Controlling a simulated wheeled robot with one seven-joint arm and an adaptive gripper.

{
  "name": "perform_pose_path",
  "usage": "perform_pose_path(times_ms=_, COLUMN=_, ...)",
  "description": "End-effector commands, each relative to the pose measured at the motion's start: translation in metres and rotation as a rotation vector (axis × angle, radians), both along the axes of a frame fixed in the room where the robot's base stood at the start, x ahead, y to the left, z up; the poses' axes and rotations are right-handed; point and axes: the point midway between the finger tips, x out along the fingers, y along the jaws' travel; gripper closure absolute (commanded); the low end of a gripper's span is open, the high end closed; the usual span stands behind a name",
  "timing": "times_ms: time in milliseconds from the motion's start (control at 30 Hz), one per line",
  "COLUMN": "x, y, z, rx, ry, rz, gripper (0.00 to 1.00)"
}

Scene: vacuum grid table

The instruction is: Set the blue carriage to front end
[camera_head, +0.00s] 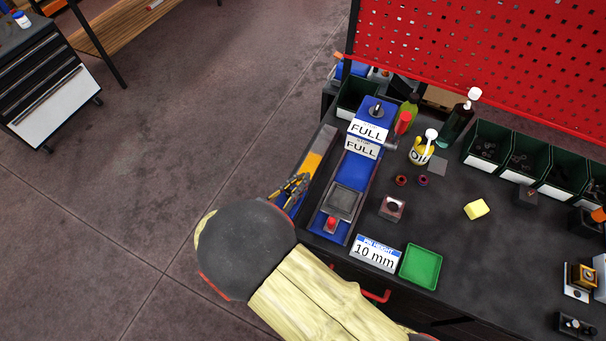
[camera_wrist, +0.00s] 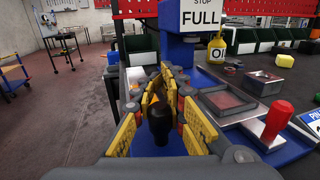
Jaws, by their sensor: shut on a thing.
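The blue carriage (camera_head: 292,206) shows in part beneath my gripper, at the near end of a narrow track along the table's left edge. In the wrist view its blue surface (camera_wrist: 170,150) lies under a black knob (camera_wrist: 159,122). My gripper (camera_head: 296,185) has its yellow-padded fingers on both sides of this knob and is shut on it; it fills the middle of the wrist view (camera_wrist: 165,95). The track has a yellow strip (camera_head: 312,164) and a grey far part (camera_head: 325,139). My arm and gripper hide much of the carriage and the near track end.
Right of the track stands a blue fixture (camera_head: 332,230) with a grey plate (camera_head: 343,202), a red knob (camera_head: 331,224) and FULL signs (camera_head: 367,131). A 10 mm sign (camera_head: 375,254) and green tray (camera_head: 421,265) lie nearby. Open floor lies left.

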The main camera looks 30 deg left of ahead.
Motion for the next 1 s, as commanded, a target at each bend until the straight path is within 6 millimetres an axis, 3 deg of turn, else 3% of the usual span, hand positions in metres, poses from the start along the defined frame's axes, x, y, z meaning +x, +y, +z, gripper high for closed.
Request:
perform_pose_path(times_ms=267, x=-0.002, y=0.002, z=0.000, rx=0.001, ry=0.001, rz=0.005, gripper=1.00)
perform_pose_path(times_ms=300, x=-0.003, y=0.002, z=0.000, rx=0.000, ry=0.001, rz=0.005, gripper=0.88)
perform_pose_path(times_ms=600, x=-0.002, y=0.001, z=-0.001, rx=-0.001, ry=0.001, rz=0.003, gripper=0.72)
perform_pose_path(times_ms=867, x=-0.001, y=0.000, z=0.000, rx=-0.001, ry=0.001, rz=0.002, gripper=0.72)
perform_pose_path(times_ms=1000, x=-0.001, y=0.001, z=0.009, rx=0.001, ry=0.001, rz=0.002, gripper=0.72)
